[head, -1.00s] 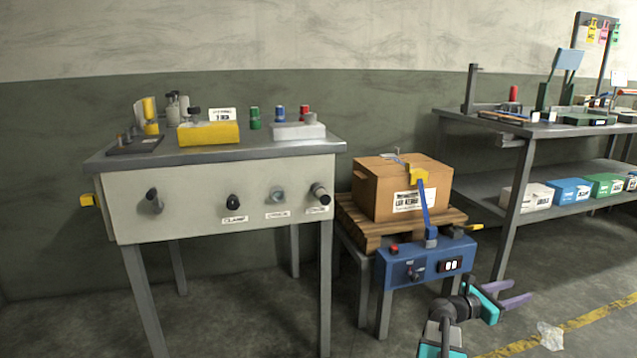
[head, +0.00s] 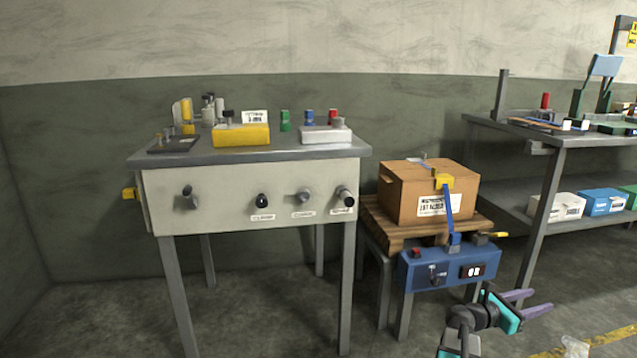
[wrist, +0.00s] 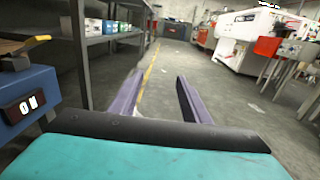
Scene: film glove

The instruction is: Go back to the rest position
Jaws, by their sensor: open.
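My gripper (head: 532,302) is at the lower right of the head view, in front of the blue control box (head: 448,268) and to its right. Its two purple fingers are spread apart with nothing between them. In the wrist view my gripper (wrist: 157,95) points along an open aisle, its fingers apart and empty. A cardboard box (head: 425,192) with a blue strap sits on a wooden pallet (head: 385,228) behind the control box.
A grey workbench (head: 260,158) with knobs and small fixtures stands at the left. A shelf bench (head: 560,140) with small boxes is at the right. The blue box edge (wrist: 30,95) is close at left in the wrist view. The aisle floor (wrist: 180,70) is clear; crumpled clear plastic (head: 575,346) lies at the lower right.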

